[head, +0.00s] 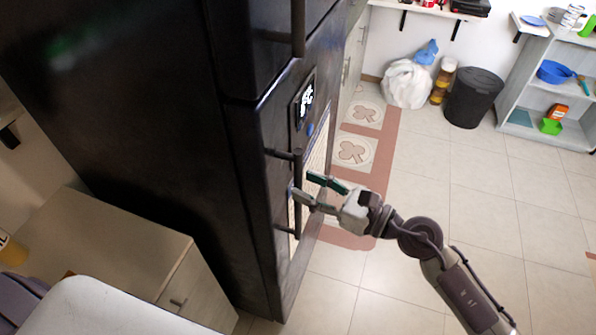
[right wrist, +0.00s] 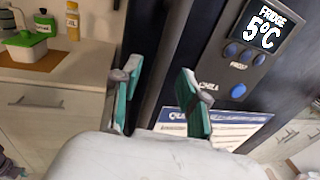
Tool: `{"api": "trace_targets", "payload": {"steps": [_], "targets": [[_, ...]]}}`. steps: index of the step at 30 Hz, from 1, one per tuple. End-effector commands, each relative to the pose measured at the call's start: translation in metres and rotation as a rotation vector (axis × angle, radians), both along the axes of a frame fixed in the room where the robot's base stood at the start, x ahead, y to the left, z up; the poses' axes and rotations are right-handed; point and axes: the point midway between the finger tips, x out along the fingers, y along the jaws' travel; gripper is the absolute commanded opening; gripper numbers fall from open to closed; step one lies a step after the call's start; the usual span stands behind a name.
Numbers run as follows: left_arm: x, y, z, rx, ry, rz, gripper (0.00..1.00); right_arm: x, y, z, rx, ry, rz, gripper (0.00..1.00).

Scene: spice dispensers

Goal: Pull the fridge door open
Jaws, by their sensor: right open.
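The tall black fridge (head: 130,120) fills the left and middle of the head view. Its door looks shut. A dark vertical handle (head: 297,215) stands out from the door on short brackets, below the display panel. My right gripper (head: 307,187) is open at the handle, with its green-padded fingers pointing at the door. In the right wrist view, a dark upright bar that looks like the handle (right wrist: 165,75) runs between the two spread fingers (right wrist: 162,98). I cannot tell whether either finger touches it. My left gripper is not in view.
A display (right wrist: 264,24) reads "FRIDGE 5°C". A low cabinet (head: 130,245) stands left of the fridge. A black bin (head: 473,98), white bag (head: 408,84) and shelf unit (head: 548,85) stand at the back right. The tiled floor (head: 470,200) right of the fridge is clear.

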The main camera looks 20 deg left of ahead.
Motion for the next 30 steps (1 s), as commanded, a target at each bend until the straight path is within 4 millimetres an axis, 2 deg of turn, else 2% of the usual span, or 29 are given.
{"api": "trace_targets", "payload": {"steps": [3, 6, 17, 25, 30], "targets": [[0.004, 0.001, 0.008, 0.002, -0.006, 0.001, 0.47, 0.004, 0.017, 0.002, 0.001, -0.001, 0.000, 0.43], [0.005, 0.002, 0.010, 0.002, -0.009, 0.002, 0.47, 0.006, 0.025, 0.001, 0.001, 0.000, -0.001, 0.43], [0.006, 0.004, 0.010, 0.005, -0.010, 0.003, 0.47, 0.007, 0.029, -0.001, 0.000, -0.001, -0.001, 0.43], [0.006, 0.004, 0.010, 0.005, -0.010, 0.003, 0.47, 0.007, 0.029, 0.000, 0.000, -0.001, -0.001, 0.00], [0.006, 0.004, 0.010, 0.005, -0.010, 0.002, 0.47, 0.007, 0.029, 0.000, 0.000, -0.001, -0.001, 0.00]]}}
